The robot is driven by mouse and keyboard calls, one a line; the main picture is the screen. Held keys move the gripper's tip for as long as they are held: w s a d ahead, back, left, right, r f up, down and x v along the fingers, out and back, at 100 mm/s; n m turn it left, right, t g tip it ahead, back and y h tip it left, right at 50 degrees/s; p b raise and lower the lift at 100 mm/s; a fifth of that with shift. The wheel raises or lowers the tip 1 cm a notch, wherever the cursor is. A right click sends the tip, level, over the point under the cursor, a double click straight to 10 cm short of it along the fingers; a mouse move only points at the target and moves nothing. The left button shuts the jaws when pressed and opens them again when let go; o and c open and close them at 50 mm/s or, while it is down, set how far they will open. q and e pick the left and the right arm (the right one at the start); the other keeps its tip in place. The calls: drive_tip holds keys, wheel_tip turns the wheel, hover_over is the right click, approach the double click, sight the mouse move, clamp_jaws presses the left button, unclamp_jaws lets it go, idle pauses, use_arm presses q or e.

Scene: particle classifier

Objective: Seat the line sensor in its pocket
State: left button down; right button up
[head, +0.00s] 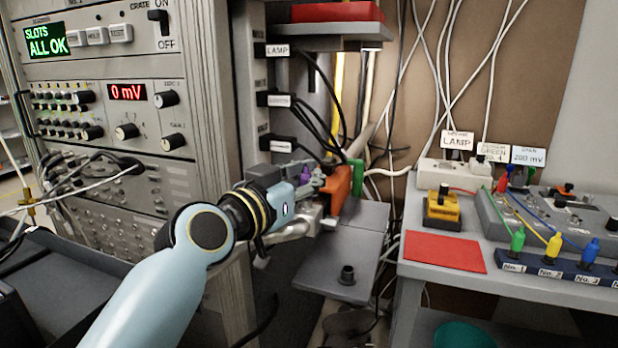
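My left gripper (318,198) reaches in from the lower left, to the small grey shelf beside the rack. Its fingertips are at or just in front of an upright orange block (341,184); I cannot tell whether they grip it. A small green piece (356,176) stands right behind the orange block, and a purple piece (303,171) shows above the gripper. I cannot tell for certain which of these is the line sensor. Its pocket is not clearly visible; my gripper hides part of this area. My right gripper is not in view.
The instrument rack (120,130) stands close on the left. A grey plate (340,262) with a black knob lies below the gripper. The right bench holds a red mat (444,252), a yellow block (441,208) and green, yellow and blue plugs. Cables hang behind.

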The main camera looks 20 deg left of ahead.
use_arm(q)
drive_tip(key=shift+f, duration=0.25)
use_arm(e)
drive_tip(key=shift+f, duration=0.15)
use_arm(q)
drive_tip(key=c, duration=1.3)
unclamp_jaws()
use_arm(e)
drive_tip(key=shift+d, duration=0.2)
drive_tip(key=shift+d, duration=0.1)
use_arm(q)
drive_tip(key=v, duration=1.2)
drive_tip(key=shift+r, duration=0.1)
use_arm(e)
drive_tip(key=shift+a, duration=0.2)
